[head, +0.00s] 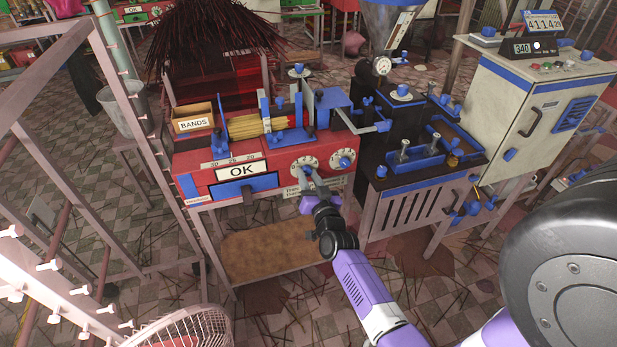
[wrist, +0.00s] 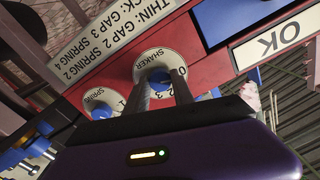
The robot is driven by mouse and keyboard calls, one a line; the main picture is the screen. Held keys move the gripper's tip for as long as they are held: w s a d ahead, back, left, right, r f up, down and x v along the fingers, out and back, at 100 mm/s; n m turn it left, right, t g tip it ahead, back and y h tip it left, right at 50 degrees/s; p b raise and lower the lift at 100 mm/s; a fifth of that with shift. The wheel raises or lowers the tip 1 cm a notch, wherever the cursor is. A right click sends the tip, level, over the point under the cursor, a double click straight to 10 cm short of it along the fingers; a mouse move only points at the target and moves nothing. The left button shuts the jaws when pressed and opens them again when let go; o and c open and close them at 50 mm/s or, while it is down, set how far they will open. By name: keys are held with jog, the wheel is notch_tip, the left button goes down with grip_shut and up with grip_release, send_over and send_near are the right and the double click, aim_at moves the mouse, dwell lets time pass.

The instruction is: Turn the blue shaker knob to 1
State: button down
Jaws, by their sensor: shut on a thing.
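The shaker dial (wrist: 146,66) is a round pale plate marked SHAKER on the red machine's front, with a blue knob (wrist: 162,76) at its middle. My gripper (wrist: 163,92) reaches the dial with its two grey fingers on either side of the knob, shut on it. In the head view the shaker dial (head: 298,163) is the left of two white dials, and my gripper (head: 312,181) covers its lower part. The fingers hide part of the knob and some of the dial's numbers. I cannot tell which number the knob points to.
The spring dial (head: 343,160) with its own blue knob is just right of the shaker dial; it also shows in the wrist view (wrist: 102,98). A sign reading OK (head: 241,171) and a blue drawer-like panel (head: 246,187) are on the left.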

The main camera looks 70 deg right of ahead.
jog(key=m, duration=0.3)
jog(key=shift+m+b, duration=0.35)
jog(key=shift+m, duration=1.75)
jog(key=c, duration=1.1)
grip_release()
jog(key=shift+p+v, duration=0.5)
jog(key=shift+v, duration=3.45)
